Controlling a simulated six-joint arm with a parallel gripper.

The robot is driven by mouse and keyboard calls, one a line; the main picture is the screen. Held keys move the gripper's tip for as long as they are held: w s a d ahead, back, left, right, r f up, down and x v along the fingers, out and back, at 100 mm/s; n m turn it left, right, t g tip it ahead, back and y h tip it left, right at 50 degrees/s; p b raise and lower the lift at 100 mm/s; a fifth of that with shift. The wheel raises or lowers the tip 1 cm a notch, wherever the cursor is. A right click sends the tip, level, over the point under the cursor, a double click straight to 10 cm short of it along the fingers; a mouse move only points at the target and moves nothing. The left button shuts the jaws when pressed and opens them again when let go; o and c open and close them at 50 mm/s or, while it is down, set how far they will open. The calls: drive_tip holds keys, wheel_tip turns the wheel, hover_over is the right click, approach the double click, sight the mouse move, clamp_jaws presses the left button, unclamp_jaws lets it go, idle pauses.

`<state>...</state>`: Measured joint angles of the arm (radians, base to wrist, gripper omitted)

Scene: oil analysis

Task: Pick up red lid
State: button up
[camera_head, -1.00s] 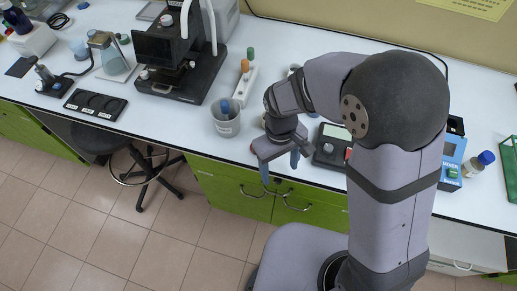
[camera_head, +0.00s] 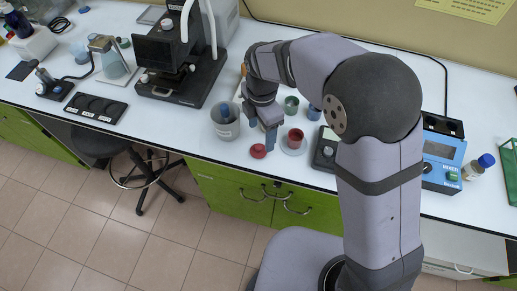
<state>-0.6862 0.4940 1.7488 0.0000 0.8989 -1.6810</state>
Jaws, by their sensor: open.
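A small red lid (camera_head: 258,151) lies on the white bench near its front edge. My gripper (camera_head: 264,124) is open and hangs above the bench, up and slightly right of the lid in the picture. A blue-grey finger points down between the lid and a red cup; the other finger is mostly hidden. The gripper appears empty and apart from the lid. The red cup (camera_head: 295,136) stands on a pale round plate to the right.
A grey beaker (camera_head: 225,120) with a blue-topped item stands close to the gripper's left. Green (camera_head: 291,103) and blue (camera_head: 314,112) cups stand behind the red cup. A black device (camera_head: 325,150) is at right. The bench's front edge is close to the lid.

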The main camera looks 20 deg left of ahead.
sight(259, 146)
drive_tip(key=shift+f, duration=0.1)
drive_tip(key=shift+s+a+f+p, duration=0.15)
drive_tip(key=shift+f+p, duration=0.7)
drive_tip(key=shift+f, duration=0.95)
drive_tip(key=shift+w+a+f+p, duration=0.15)
drive_tip(key=shift+f+p, duration=0.7)
drive_tip(key=shift+f, duration=0.95)
drive_tip(key=shift+s, duration=0.1)
clamp_jaws()
